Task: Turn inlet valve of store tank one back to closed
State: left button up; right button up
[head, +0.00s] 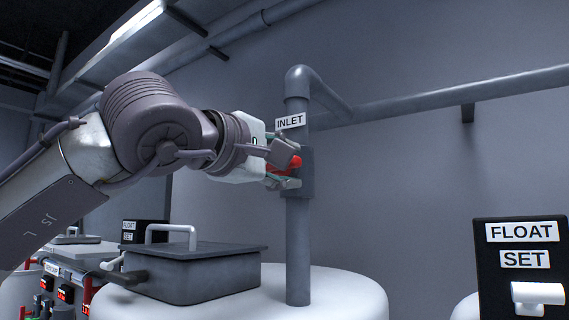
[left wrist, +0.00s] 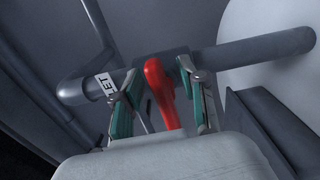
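The inlet valve has a red handle (head: 294,162) on a grey body (head: 307,172) set in the upright pipe below the INLET label (head: 290,122). My left gripper (head: 284,163) is at the handle, with its fingers above and below it. In the left wrist view the red handle (left wrist: 158,88) lies between the two green-padded fingers of the gripper (left wrist: 160,78), with a visible gap on each side. The handle lies crosswise to the pipe (left wrist: 255,50) there. In the head view the gripper hides part of the handle. My right gripper is not in view.
The pipe rises from a white tank (head: 345,290) with a dark lidded hatch (head: 195,270) to its left. A black FLOAT SET box (head: 520,265) with a white lever stands at the right. A horizontal pipe (head: 450,92) runs along the wall.

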pick_arm(q)
jog(key=shift+a, duration=0.1)
jog(key=shift+s+a, duration=0.15)
jog(key=shift+s, duration=0.1)
jog(key=v, duration=1.1)
jog(key=shift+s, duration=0.1)
